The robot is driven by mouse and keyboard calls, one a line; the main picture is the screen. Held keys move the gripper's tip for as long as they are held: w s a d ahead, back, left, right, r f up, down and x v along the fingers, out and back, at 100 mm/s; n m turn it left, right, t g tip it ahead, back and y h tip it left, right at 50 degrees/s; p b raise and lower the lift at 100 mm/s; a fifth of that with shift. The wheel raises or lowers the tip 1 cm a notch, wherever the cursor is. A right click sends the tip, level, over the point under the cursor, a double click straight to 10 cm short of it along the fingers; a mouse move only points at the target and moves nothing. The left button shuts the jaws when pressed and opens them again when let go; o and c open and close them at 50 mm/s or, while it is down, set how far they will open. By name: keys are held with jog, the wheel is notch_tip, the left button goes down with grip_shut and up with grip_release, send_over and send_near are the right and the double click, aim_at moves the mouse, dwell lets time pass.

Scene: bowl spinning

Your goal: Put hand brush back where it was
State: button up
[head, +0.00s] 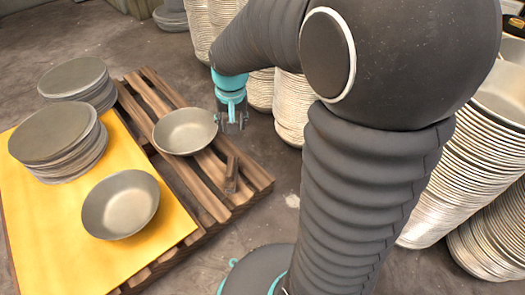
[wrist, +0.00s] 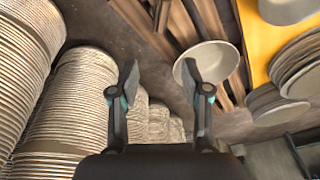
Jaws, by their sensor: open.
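The hand brush (head: 231,175) looks like a small dark brown wooden block. It lies on the slats of the wooden pallet (head: 262,181), near the pallet's right end. In the wrist view a brown piece at the top edge may be the brush, but I cannot tell it surely from the slats. My gripper (head: 232,126) is above the pallet's right side, beyond the brush and beside a metal bowl (head: 185,132). In the wrist view my gripper (wrist: 160,85) has its fingers wide apart with nothing between them.
A yellow board (head: 55,215) on the pallet's left bears another bowl (head: 120,205) and stacks of round metal plates (head: 58,143). Tall stacks of bowls (head: 480,140) stand at the right and behind my gripper. Bare floor (head: 255,228) shows in front of the pallet's right end.

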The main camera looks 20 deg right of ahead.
jog(key=s+r+n+t, duration=0.1)
jog(key=s+r, duration=0.3)
jog(key=s, duration=0.6)
jog(key=s+r+n+t, duration=0.2)
jog(key=s+r, duration=0.3)
jog(key=s, duration=0.5)
